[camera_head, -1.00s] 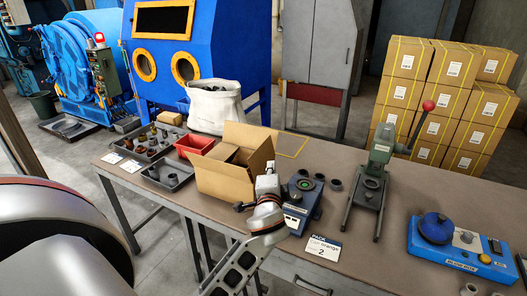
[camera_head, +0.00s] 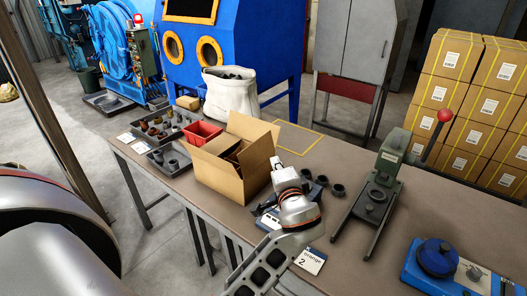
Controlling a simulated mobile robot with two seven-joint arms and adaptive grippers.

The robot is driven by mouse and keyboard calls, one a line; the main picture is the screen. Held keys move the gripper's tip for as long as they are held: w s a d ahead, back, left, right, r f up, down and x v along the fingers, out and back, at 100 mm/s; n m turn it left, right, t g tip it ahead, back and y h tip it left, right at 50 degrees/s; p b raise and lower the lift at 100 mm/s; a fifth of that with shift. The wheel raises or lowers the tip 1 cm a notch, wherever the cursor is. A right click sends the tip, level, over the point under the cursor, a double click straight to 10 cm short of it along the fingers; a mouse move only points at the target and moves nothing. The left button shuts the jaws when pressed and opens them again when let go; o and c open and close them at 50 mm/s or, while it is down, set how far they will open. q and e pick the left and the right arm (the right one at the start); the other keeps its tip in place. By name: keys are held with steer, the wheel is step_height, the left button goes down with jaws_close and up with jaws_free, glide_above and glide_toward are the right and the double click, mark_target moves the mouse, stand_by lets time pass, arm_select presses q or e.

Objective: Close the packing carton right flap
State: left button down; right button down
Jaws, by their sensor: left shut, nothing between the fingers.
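The brown packing carton (camera_head: 216,177) stands on the workbench, left of the middle of the head view. Its back flap (camera_head: 254,128) stands up, and a panel or flap (camera_head: 259,163) rises at its right. I cannot tell the exact angle of the right flap. Brown cardboard shows inside the opening. My left gripper (camera_head: 276,164) is beside the carton's right side, its tip close to the cardboard. It is shut and empty. My wrist hides part of it, and I cannot tell whether it touches the carton. My right gripper is not in view.
A green press (camera_head: 380,185) stands to the right. A red bin (camera_head: 203,133), a grey parts tray (camera_head: 170,160) and a white sack (camera_head: 231,96) are left and behind.

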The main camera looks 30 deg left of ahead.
arm_select(q)
steer(key=p, duration=0.2)
glide_toward(258, 144)
steer(key=x, duration=0.5)
steer(key=shift+w+a, duration=0.2)
steer(key=shift+w, duration=0.1)
steer(key=shift+a, duration=0.1)
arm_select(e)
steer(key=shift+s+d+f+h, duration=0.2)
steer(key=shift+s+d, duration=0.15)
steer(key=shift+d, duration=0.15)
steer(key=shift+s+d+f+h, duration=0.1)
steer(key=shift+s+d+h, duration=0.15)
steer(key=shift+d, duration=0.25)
arm_select(q)
steer(key=shift+w+f, duration=0.1)
steer(key=shift+w, duration=0.05)
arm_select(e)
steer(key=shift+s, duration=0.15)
